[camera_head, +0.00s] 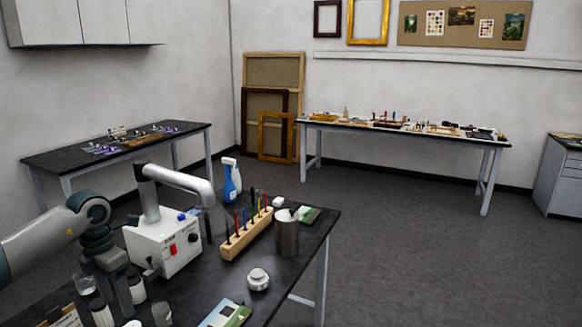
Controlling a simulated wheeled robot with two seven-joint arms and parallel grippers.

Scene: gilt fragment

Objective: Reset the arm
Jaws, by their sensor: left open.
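My left arm (45,238) reaches in from the left over the near dark table (205,290). Its gripper (115,300) points down at the table's left part, with its jaws open. It is among small bottles and jars and in front of a white box-shaped device (165,244) with a grey bent tube (180,182). I see nothing held between the fingers, though the bottles close by make the fingertips hard to make out. My right gripper is not in view.
Close to the gripper are a glass jar (84,284) and a white bottle (101,313). Farther right stand a wooden tool rack (247,236), a metal cup (287,236), a spray bottle (231,181) and a small white lidded pot (258,279). Open floor (430,255) lies to the right.

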